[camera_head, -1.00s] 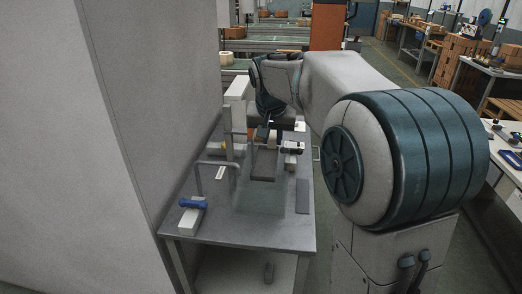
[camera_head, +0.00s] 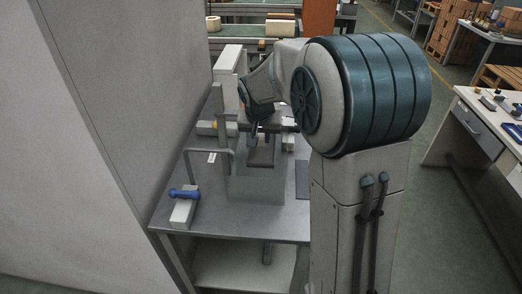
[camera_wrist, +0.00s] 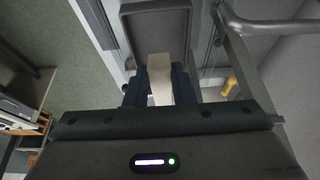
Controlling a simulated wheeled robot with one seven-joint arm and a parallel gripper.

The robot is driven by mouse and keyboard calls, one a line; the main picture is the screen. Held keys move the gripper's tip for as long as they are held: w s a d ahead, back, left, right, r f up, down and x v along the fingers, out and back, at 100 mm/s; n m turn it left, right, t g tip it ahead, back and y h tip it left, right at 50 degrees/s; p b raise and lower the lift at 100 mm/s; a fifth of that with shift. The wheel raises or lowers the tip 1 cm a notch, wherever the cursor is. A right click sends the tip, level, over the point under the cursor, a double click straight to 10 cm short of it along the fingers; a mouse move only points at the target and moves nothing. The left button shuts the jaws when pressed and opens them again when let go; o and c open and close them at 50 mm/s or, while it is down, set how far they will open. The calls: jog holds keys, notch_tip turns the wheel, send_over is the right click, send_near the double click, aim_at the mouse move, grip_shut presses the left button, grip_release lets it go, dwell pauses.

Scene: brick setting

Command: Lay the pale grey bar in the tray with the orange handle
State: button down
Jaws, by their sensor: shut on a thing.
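My gripper (camera_wrist: 159,88) has two dark blue fingers shut on a pale grey bar (camera_wrist: 160,72), which stands out beyond the fingertips in the wrist view. In the head view my gripper (camera_head: 254,132) is over the far half of the grey table, and the bar cannot be made out clearly there. A dark grey, tray-like shape with a raised rim (camera_wrist: 153,18) lies beyond the bar in the wrist view. A small orange-yellow piece (camera_wrist: 229,85) shows right of the fingers, apart from them. I cannot tell whether it is the tray's handle.
The grey table (camera_head: 225,224) has a wall close on its left. A bent grey rail (camera_head: 208,151) and a pale upright box (camera_head: 229,62) stand on it. A see-through box (camera_head: 257,188) stands mid-table.

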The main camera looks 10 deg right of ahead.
aim_at(261, 157)
jog(key=shift+f, duration=3)
jog(key=shift+f, duration=0.1)
jog(key=c, duration=1.2)
grip_release()
jog(key=shift+c, duration=0.2)
jog(key=shift+r, duration=0.5)
jog(key=v, duration=1.1)
jog(key=s+f+n, duration=0.1)
jog(key=s, duration=1.1)
jog(key=s+d+f+n+g+y, duration=0.1)
jog(key=s+n, duration=0.1)
jog(key=s, duration=0.9)
jog(key=shift+s+d+f+n+b, duration=0.15)
jog(key=shift+s+f+n+b, duration=0.15)
jog(key=shift+s+f, duration=0.1)
